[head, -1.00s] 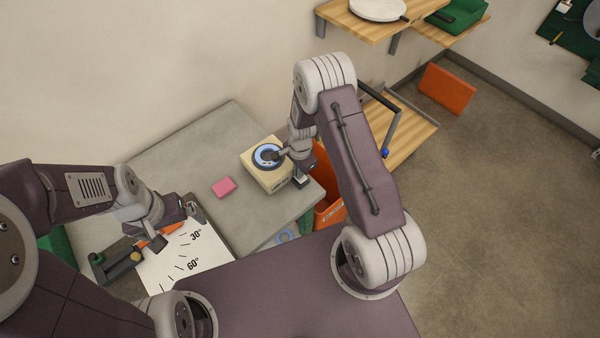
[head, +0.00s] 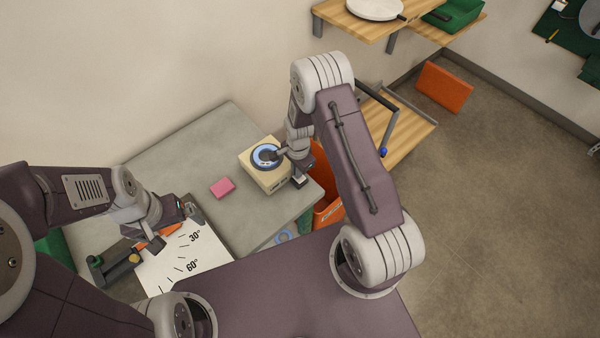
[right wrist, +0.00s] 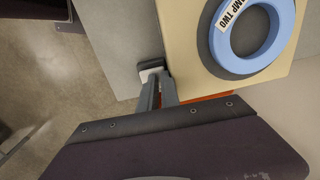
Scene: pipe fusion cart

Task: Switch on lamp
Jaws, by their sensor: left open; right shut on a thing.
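A cream box (head: 276,180) with a blue ring (head: 264,154) on top stands on the grey table, near its right edge. My right gripper (head: 299,181) is low beside the box's right side. In the right wrist view its fingers (right wrist: 153,80) are shut on a small white and dark piece (right wrist: 151,71) next to the box's edge; whether this is a switch I cannot tell.
A pink block (head: 222,188) lies left of the box on the grey table (head: 185,155). The white board (head: 185,262) with angle marks is at front left. An orange bin (head: 328,211) stands right of the table. Wooden shelves (head: 370,22) are at the back.

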